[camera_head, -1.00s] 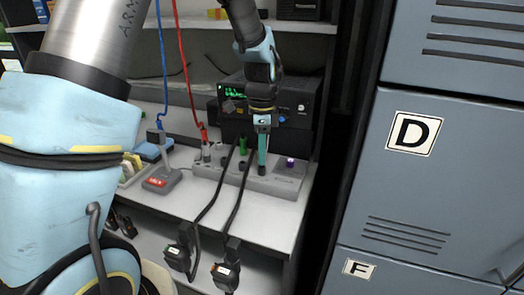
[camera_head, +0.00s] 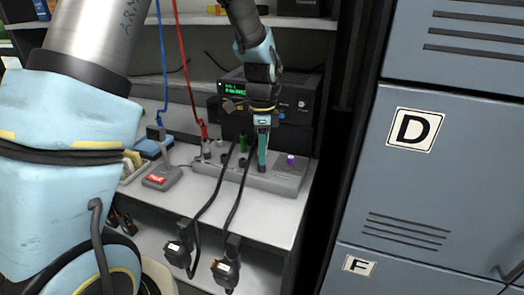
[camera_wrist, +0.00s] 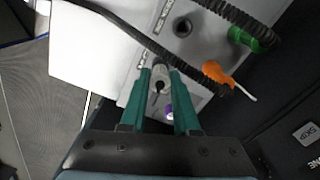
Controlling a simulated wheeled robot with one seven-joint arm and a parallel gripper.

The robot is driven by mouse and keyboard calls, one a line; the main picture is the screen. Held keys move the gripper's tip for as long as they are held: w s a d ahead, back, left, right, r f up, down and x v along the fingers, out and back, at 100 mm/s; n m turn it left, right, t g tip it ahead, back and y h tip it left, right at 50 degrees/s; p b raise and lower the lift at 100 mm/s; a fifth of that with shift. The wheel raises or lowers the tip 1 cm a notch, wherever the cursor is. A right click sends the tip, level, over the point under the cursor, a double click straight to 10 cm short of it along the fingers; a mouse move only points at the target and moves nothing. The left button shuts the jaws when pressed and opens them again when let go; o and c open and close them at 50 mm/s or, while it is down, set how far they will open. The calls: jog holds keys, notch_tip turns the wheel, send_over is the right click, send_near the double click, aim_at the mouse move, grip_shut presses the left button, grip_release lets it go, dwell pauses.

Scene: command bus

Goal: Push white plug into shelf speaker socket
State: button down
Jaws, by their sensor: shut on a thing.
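My gripper (camera_head: 262,165) points down over the grey socket strip (camera_head: 284,181) on the shelf, just left of a purple knob or light (camera_head: 291,160). In the wrist view its teal fingers (camera_wrist: 161,74) are closed around a small whitish plug-like piece (camera_wrist: 160,86) with a dark slot or wire. The piece is at or just above the strip; I cannot tell how far it sits in a socket. The fingers hide it in the head view. An open round socket (camera_wrist: 182,27) shows farther along the strip.
Black cables cross the strip and hang to black plugs (camera_head: 226,270). A radio with a green display (camera_head: 236,90) stands behind. Blue lockers (camera_head: 450,170) stand to the right.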

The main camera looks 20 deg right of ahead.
jog(key=shift+f, duration=0.3)
dwell(0.6)
jog(key=c, duration=0.6)
grip_release()
jog(key=shift+o, duration=0.2)
jog(key=shift+r+p, duration=3.2)
jog(key=shift+r, duration=0.9)
